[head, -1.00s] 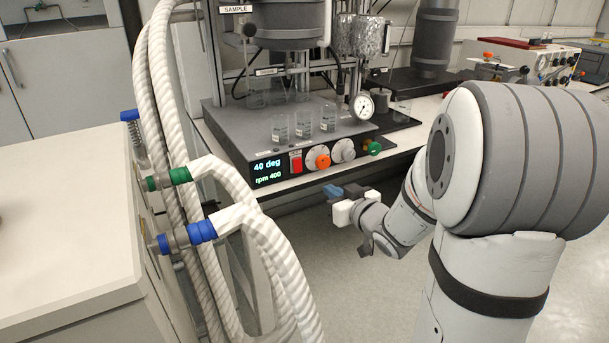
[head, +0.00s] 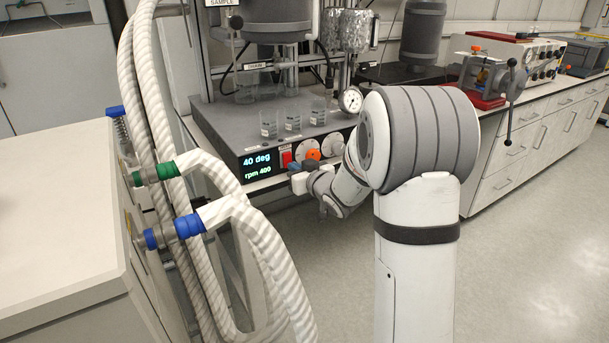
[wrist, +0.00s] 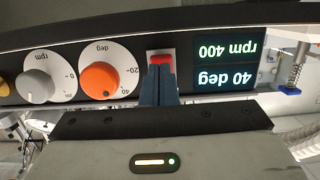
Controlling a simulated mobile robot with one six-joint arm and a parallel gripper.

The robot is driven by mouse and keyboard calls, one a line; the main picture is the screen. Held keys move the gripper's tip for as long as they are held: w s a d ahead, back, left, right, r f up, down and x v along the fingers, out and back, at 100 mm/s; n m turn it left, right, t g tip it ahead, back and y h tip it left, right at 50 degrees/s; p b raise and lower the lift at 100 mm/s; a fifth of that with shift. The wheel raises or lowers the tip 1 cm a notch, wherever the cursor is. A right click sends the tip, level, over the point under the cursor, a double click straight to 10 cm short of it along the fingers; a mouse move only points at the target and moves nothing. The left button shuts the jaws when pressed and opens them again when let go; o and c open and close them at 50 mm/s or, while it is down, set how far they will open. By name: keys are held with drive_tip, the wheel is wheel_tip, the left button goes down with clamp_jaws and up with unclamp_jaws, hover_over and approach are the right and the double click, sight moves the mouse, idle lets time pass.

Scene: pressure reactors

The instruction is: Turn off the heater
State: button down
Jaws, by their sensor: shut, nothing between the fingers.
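The heater panel is on the front of the grey reactor base. A red rectangular switch (head: 287,157) sits between the display (head: 257,166) and the orange knob (head: 312,155). The wrist view is upside down; there the red switch (wrist: 160,60) shows just beyond my fingertips, which hide part of it. My gripper (wrist: 158,72) is shut and empty, lined up with the switch; I cannot tell whether it touches. In the head view my gripper (head: 295,167) is at the panel front. The orange knob (wrist: 101,80) has a "deg" dial. The display (wrist: 226,66) reads 40 deg, rpm 400.
A grey rpm knob (wrist: 36,85) is beside the orange one. Several glass beakers (head: 292,121) stand on the base above the panel. Thick white hoses (head: 215,195) and a white cabinet (head: 60,215) are to the left. The floor at the right is open.

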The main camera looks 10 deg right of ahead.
drive_tip(key=shift+w+a, duration=0.1)
drive_tip(key=shift+w, duration=0.25)
drive_tip(key=shift+f, duration=0.15)
drive_tip(key=s+d+f+b, duration=0.2)
drive_tip(key=s+d+b, duration=0.1)
drive_tip(key=s, duration=1)
drive_tip(key=shift+d+f+t, duration=0.2)
drive_tip(key=shift+d+t, duration=0.1)
drive_tip(key=shift+d, duration=0.4)
